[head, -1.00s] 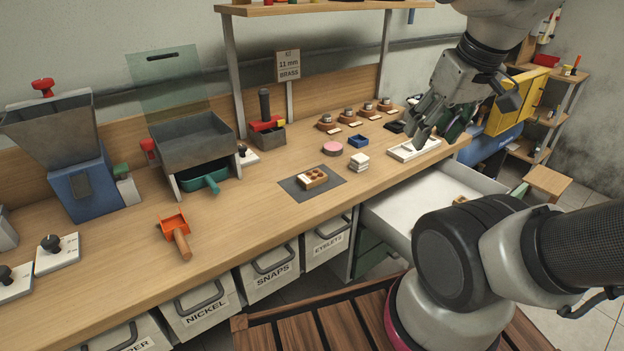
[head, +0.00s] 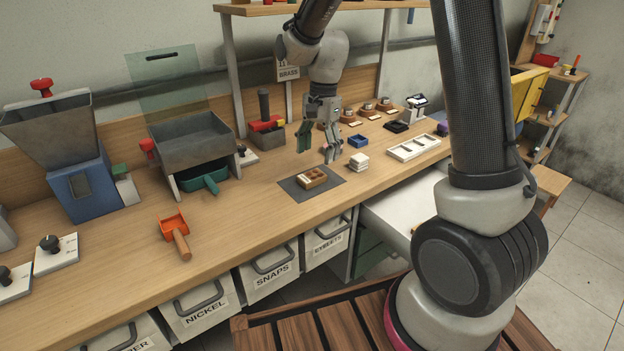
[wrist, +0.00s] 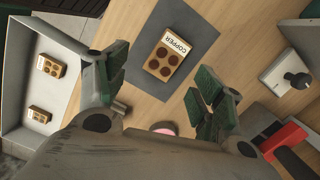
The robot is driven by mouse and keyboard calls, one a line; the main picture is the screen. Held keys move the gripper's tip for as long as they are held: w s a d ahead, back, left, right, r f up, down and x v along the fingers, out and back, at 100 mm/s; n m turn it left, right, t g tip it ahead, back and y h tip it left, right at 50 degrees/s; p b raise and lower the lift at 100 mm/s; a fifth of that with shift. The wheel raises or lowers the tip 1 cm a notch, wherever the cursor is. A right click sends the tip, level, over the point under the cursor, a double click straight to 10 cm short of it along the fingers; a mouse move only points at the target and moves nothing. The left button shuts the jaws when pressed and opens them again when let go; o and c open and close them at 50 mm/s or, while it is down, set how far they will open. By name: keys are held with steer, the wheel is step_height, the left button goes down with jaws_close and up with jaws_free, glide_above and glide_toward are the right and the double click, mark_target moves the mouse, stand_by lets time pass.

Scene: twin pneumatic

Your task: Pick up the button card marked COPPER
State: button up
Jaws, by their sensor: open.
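The button card marked COPPER (wrist: 169,54) shows in the wrist view, cream with several round copper-brown buttons and its label readable. It lies flat on a dark grey mat (wrist: 204,30) on the workbench. In the head view the card (head: 313,178) sits on the same mat (head: 290,189). My gripper (head: 318,153) is open and empty, with its green-padded fingers pointing down, above the bench just behind the card. In the wrist view the fingertips (wrist: 163,88) are spread on either side below the card, apart from it.
A pink disc (wrist: 163,128) is partly hidden by my gripper. An open drawer holding two similar cards (wrist: 51,66) lies at the wrist view's left. Bare bench lies left of the mat.

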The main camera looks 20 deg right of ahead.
mark_target(312, 175)
steer(key=shift+w+a+r+m, duration=0.2)
steer(key=shift+w+r+m, duration=0.15)
steer(key=shift+m, duration=0.55)
steer(key=shift+w+f+m, duration=0.1)
steer(key=shift+f+m, duration=0.1)
steer(key=shift+m, duration=0.6)
steer(key=f, duration=0.5)
steer(key=a+f, duration=0.1)
steer(key=f, duration=0.1)
steer(key=shift+s+f, duration=0.25)
steer(key=shift+s, duration=0.05)
steer(key=c, duration=1.2)
steer(key=shift+r, duration=0.1)
